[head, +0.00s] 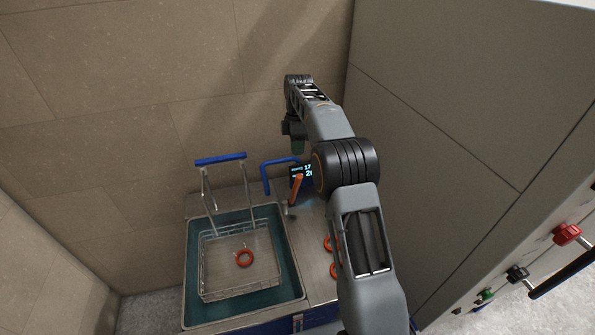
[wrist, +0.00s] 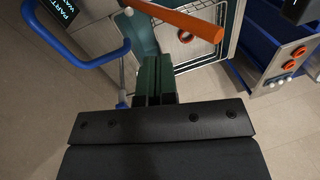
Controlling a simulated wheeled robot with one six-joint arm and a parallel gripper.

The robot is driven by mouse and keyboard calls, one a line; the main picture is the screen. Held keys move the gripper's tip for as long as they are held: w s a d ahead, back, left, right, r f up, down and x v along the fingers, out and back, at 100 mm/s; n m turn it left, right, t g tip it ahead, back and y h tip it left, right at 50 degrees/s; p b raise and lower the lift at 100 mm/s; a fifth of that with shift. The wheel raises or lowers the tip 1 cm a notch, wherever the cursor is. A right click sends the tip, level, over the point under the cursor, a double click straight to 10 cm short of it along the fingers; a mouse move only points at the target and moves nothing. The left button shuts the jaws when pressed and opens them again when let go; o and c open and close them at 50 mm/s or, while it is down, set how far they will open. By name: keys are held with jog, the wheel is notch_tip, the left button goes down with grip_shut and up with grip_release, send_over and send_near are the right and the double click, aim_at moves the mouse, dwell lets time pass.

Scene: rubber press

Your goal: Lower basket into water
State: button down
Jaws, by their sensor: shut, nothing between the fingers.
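A wire basket (head: 205,285) with a blue top handle (head: 220,159) is over or in the teal water (head: 293,280) of a metal basin (head: 186,270); I cannot tell how deep it sits. An orange ring (head: 245,258) lies in the basket. The basket (wrist: 228,25) and ring (wrist: 185,36) also show at the top of the wrist view. My gripper (wrist: 155,80) has dark green fingers, shut and empty. In the head view the gripper (head: 297,147) is partly hidden by my arm, above an orange lever (head: 297,188). The lever (wrist: 175,20) crosses above the fingertips in the wrist view.
A blue bent handle (head: 268,175) stands beside a small lit display (head: 307,170); the handle (wrist: 100,55) is left of my fingers in the wrist view. More orange rings (head: 330,244) lie right of the basin. A grey cabinet wall (head: 450,130) bounds the right side.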

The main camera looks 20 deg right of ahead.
jog(key=shift+s+a+f+p, duration=0.15)
jog(key=shift+s+a+f, duration=0.1)
jog(key=shift+s+f, duration=0.85)
jog(key=shift+s+a+f+p, duration=0.15)
jog(key=shift+s+a+f, duration=0.1)
jog(key=shift+s+f, duration=0.85)
jog(key=shift+w+f, duration=0.1)
